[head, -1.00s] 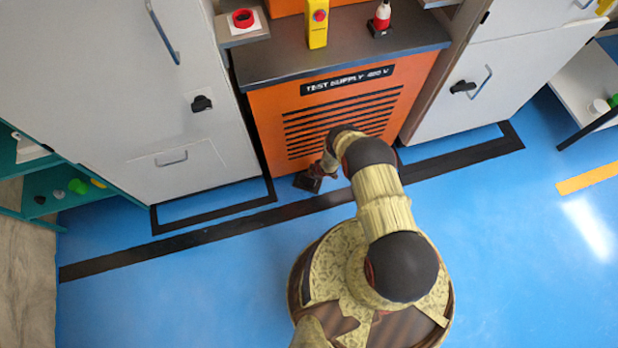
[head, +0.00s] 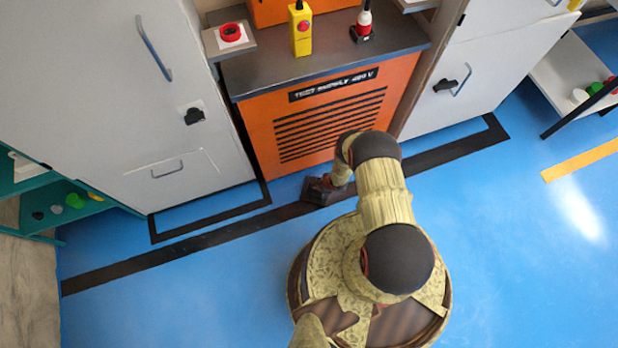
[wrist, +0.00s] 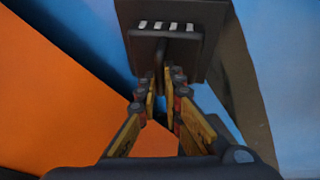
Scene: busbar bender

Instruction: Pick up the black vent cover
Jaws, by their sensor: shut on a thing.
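The black vent cover (wrist: 190,50) is a dark flat plate with a row of pale slots. My gripper (wrist: 162,92) is shut on a raised part of it near its lower middle in the wrist view. In the head view the vent cover (head: 317,190) shows as a small dark plate at the end of my arm, over the black floor stripe, in front of the orange cabinet. My gripper's fingers are mostly hidden there behind my arm.
The orange test supply cabinet (head: 262,120) stands just beyond, with black slats. Grey cabinets (head: 110,100) flank it. A teal shelf (head: 25,220) is at left and a white bench (head: 560,80) at right. Blue floor (head: 520,270) is clear at right.

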